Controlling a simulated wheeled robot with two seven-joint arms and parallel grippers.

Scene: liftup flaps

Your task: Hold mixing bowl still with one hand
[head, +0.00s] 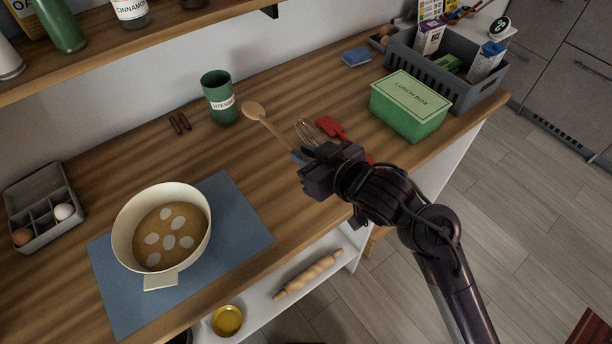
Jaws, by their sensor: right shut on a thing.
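The cream mixing bowl (124,222) stands upright on a blue mat (233,232) at the left of the wooden counter. It holds brown batter with several pale round spots, and its handle (161,280) points to the front edge. My right gripper (308,172) is right of the bowl and apart from it, over the counter's front part. It is shut on the handle of a wooden spoon (255,111), whose head points up and to the left. My left gripper is not in view, and nothing touches the bowl.
A whisk (307,129) and a red utensil (333,127) lie behind my right gripper. A green utensil cup (217,96) stands at the back. A green lunch box (408,108) and a grey crate (470,91) are right. A grey egg box (40,196) is left of the bowl.

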